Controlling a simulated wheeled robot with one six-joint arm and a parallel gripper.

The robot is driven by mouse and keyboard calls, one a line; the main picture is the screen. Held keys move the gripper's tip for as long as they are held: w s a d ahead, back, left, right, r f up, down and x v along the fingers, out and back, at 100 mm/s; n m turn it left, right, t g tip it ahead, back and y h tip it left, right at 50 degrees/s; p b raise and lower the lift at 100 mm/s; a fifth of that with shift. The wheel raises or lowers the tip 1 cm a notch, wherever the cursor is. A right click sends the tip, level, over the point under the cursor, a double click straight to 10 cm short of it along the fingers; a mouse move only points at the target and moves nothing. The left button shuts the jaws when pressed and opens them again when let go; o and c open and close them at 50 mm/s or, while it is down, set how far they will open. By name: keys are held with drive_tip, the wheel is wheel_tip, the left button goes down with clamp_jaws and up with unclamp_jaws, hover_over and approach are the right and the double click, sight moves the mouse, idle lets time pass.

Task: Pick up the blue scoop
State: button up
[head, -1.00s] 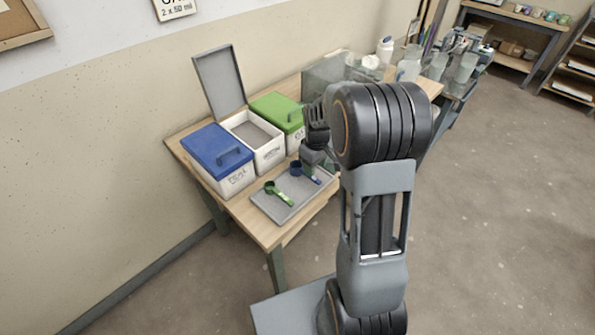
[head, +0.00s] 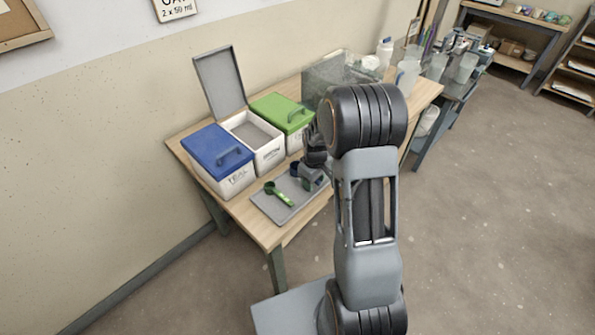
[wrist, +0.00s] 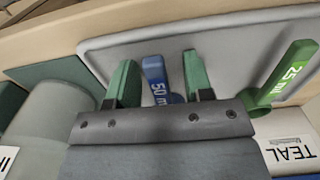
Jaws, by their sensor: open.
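The blue scoop (wrist: 153,70) lies on the grey tray (wrist: 110,45). In the wrist view its handle, marked 50 ml, shows between the two green fingers of my gripper (wrist: 157,75); its bowl end is hidden behind the gripper body. The fingers are open, with a gap on each side of the handle. In the head view a little of the blue scoop (head: 294,170) shows beside my gripper (head: 314,182), which is low over the tray (head: 290,214). I cannot tell the exact height of the fingertips.
A green scoop (head: 278,194), marked 25 ml, lies on the same tray; it also shows at the right of the wrist view (wrist: 282,77). Behind stand a blue-lidded bucket (head: 215,155), an open white bucket (head: 268,155) and a green-lidded bucket (head: 280,110).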

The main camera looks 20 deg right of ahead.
clamp_jaws()
idle(0.4)
drive_tip(key=shift+r, duration=0.55)
wheel_tip(320, 180, up, 2)
drive_tip(key=shift+r, duration=0.2)
drive_tip(key=s+d+r, duration=0.2)
drive_tip(key=s+r, duration=0.8)
drive_tip(key=s, duration=0.3)
wheel_tip(320, 180, up, 8)
drive_tip(key=p, duration=0.6)
drive_tip(key=shift+s+d+f, duration=0.2)
drive_tip(key=shift+s+d, duration=0.05)
drive_tip(key=shift+s, duration=0.15)
